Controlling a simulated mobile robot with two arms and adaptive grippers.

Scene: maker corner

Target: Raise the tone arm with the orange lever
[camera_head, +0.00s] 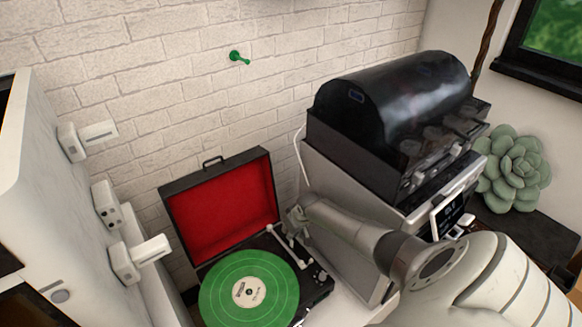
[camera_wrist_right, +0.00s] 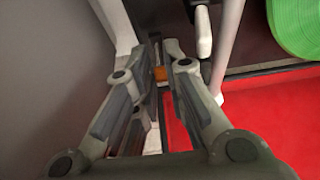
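The turntable (camera_head: 317,290) sits in a dark case with a red-lined open lid (camera_head: 222,205) and carries a green record (camera_head: 225,290). The pale tone arm (camera_head: 285,245) lies beside the record on its right; it also shows in the right wrist view (camera_wrist_right: 230,40). My right gripper (camera_head: 297,214) reaches in from the right over the back right of the turntable. In the right wrist view its fingers (camera_wrist_right: 156,60) are apart, with the small orange lever (camera_wrist_right: 160,73) between or just beyond their tips; contact cannot be told. The lever is not visible in the head view.
A large machine with a black domed cover (camera_head: 400,95) stands close on the right, beside my right arm. A white panel with handles (camera_head: 95,132) is at left. A green wall hook (camera_head: 238,57) and a succulent (camera_head: 515,170) are farther off.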

